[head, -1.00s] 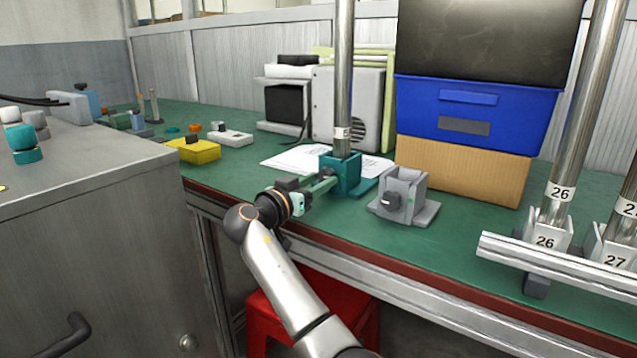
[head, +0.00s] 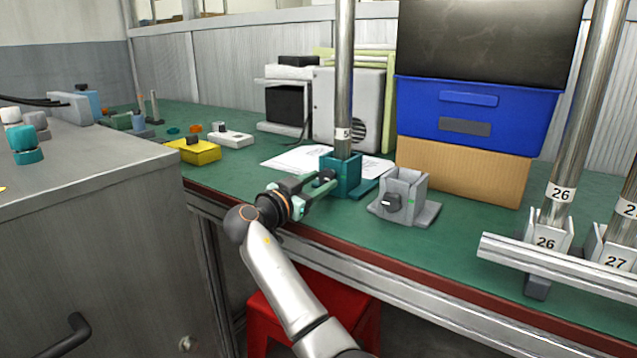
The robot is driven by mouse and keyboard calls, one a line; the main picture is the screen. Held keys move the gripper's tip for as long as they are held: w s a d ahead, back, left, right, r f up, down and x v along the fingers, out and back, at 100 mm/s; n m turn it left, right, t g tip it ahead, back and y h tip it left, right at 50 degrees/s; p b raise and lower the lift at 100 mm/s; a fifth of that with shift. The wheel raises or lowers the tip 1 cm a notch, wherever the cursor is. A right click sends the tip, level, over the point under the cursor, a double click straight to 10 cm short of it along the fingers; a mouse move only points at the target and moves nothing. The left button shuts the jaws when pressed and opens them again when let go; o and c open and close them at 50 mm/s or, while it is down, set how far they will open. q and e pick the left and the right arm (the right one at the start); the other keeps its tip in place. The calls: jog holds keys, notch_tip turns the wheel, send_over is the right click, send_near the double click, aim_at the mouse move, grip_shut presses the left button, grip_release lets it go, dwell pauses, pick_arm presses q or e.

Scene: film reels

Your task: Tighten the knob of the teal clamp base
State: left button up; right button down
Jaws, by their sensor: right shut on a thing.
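The teal clamp base (head: 346,184) stands on the green bench near its front edge. A metal pole (head: 344,80) with a label stands upright in it. The knob (head: 326,177) is a small dark shape on the base's left side, partly hidden by my gripper's fingers. My left gripper is not in view.
A grey clamp base (head: 403,205) with a dark knob stands empty to the right. A blue bin (head: 475,115) sits on a cardboard box (head: 462,172) behind. A metal rail (head: 560,262) with poles is at right. A grey cabinet (head: 85,240) stands left; a red stool (head: 262,325) is below.

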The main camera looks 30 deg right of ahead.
jog(key=shift+c, duration=1.8)
grip_release()
jog(key=p+v, duration=0.3)
jog(key=v, duration=0.9)
jog(key=shift+a, duration=0.25)
jog(key=shift+s, duration=0.15)
